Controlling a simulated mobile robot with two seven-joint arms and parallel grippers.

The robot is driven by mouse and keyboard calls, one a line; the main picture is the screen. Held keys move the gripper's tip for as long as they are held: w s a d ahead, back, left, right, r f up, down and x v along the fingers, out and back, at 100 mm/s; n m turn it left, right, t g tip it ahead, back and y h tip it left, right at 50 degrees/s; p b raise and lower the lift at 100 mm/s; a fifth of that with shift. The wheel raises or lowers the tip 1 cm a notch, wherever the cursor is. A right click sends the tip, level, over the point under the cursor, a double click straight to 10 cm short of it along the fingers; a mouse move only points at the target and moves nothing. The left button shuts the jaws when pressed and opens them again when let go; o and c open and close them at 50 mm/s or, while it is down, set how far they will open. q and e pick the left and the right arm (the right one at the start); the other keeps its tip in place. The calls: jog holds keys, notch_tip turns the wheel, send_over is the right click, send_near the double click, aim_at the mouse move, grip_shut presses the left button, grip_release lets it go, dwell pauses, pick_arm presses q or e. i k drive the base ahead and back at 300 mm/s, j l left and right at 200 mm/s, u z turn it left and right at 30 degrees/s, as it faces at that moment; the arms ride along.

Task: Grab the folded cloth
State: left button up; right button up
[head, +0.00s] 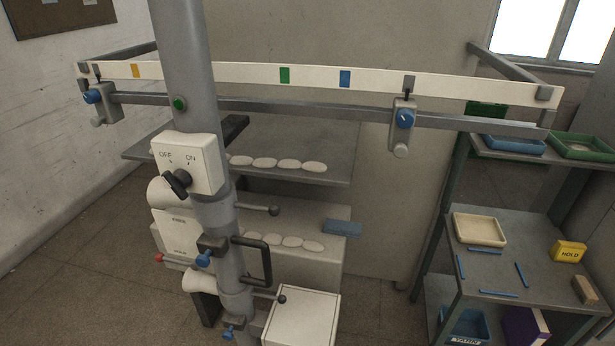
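A flat blue rectangle that looks like the folded cloth (342,228) lies at the right end of the winder's lower ledge (322,254), near its back edge. It is small in the head view, so its folds cannot be made out. Nothing covers it. Neither of my grippers shows in the head view.
A grey post (188,75) with an OFF/ON switch box (203,160) and levers stands in front of the winder. A long white rail (220,73) crosses above. A shelf rack at right holds a cream tray (479,230) and a yellow HOLD block (568,251).

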aim_at(336, 227)
jog(key=l+u, duration=0.3)
jog(key=l, duration=0.2)
jog(key=i+l+u, duration=0.1)
jog(key=l+u, duration=0.2)
jog(key=l, duration=0.25)
jog(key=l+u, duration=0.25)
jog(key=l, duration=0.25)
jog(key=k+l+u, duration=0.15)
jog(key=l+u, duration=0.15)
jog(key=l, duration=0.15)
jog(key=k+l+u, duration=0.15)
jog(key=l+u, duration=0.15)
jog(key=l, duration=0.2)
jog(key=k+l+u, duration=0.15)
jog(key=l+u, duration=0.15)
jog(key=l, duration=0.15)
jog(key=k+l+u, duration=0.6)
jog(key=l, duration=0.2)
jog(key=i, duration=0.1)
